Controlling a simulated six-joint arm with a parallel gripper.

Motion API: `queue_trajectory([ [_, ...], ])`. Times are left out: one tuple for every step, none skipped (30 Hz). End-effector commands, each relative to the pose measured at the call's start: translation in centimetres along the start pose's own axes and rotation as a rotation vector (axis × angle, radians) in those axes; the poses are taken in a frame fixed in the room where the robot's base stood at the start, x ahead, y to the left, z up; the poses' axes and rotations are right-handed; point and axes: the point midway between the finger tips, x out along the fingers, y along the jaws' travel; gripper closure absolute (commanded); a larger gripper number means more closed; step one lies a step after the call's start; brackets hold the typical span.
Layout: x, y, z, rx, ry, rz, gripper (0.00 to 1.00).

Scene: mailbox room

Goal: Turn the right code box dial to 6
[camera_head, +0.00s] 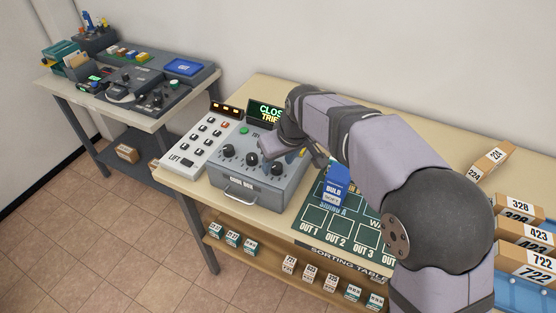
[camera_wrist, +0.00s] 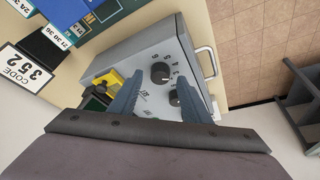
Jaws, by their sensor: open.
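The grey code box (camera_head: 248,191) stands on the table with three dark dials on its top. The right dial (camera_head: 277,168) is the one nearest my gripper (camera_head: 302,152). In the wrist view the right dial (camera_wrist: 160,73) lies between my open, empty fingers (camera_wrist: 161,82), slightly beyond their tips, and I cannot tell whether they touch it. The middle dial (camera_wrist: 175,98) is partly hidden by a finger. Digits ring the right dial, but its setting is too small to read surely.
A display (camera_head: 266,112) stands behind the box, partly hidden by my arm. A white keypad panel (camera_head: 203,139) is left of the box. A blue bulb box (camera_head: 334,190) stands on the green sorting mat (camera_head: 318,224) to the right.

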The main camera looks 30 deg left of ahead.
Motion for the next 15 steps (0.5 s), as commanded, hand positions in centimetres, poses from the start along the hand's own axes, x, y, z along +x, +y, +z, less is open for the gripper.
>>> queue_trajectory([
  [0.36,-0.04,0.02,0.0,-0.002,-0.001,0.56],
  [0.55,-0.03,0.01,0.0,-0.001,-0.001,0.56],
  [0.78,-0.03,0.01,0.0,-0.001,0.0,0.56],
  [0.91,-0.03,0.02,0.0,-0.001,0.0,0.56],
  [1.01,-0.03,0.02,0.0,-0.001,0.0,0.56],
  [1.1,-0.03,0.03,0.0,-0.001,0.0,0.56],
  [1.14,-0.03,0.03,0.0,0.0,0.0,0.56],
  [1.16,-0.02,0.03,0.0,0.0,0.0,0.56],
  [1.17,-0.02,0.03,0.0,0.0,0.0,0.56],
  [1.17,-0.02,0.03,0.0,0.0,0.0,0.56],
  [1.17,-0.02,0.03,0.0,0.0,0.0,0.56],
  [1.16,-0.02,0.03,0.0,0.0,0.0,0.56],
  [1.16,-0.01,0.03,0.0,0.0,0.0,0.56],
  [1.16,-0.01,0.03,0.0,0.0,0.0,0.59],
  [1.15,-0.01,0.03,0.0,0.0,0.0,0.68],
])
